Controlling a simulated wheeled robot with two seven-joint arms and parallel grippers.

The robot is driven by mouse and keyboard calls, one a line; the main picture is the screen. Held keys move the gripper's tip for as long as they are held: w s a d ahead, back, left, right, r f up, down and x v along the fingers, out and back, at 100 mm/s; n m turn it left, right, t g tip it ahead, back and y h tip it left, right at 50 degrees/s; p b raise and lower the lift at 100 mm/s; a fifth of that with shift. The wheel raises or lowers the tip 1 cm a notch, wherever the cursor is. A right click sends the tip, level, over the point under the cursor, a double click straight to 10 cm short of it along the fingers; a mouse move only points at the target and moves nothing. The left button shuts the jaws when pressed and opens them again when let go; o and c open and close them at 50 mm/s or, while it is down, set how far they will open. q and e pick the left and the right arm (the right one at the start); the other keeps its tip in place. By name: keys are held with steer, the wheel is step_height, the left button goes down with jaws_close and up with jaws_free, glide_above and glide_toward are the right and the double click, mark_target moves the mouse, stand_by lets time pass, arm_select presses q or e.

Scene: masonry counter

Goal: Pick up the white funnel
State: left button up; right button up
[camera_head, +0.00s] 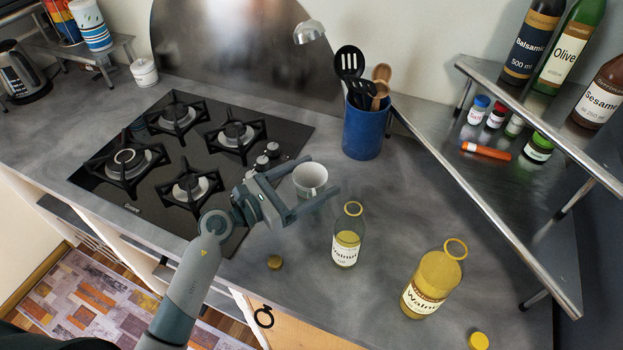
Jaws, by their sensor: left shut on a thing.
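The white funnel (310,175) is between the fingers of my left gripper (311,184), its wide mouth facing up. My left gripper is shut on it, over the counter just right of the stove's knobs. The near finger hides part of the funnel's lower side, and I cannot tell whether the funnel touches the counter. My right gripper is not in view.
Two walnut oil bottles, a smaller one (346,240) and a larger one (430,283), stand to the right. A blue utensil holder (363,132) stands behind. The metal shelf (490,190) is at right, the gas stove (180,150) at left.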

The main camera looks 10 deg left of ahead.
arm_select(q)
steer(key=shift+r, duration=0.1)
step_height(320, 180, up, 10)
steer(key=shift+f, duration=0.1)
stand_by(0.4)
stand_by(0.4)
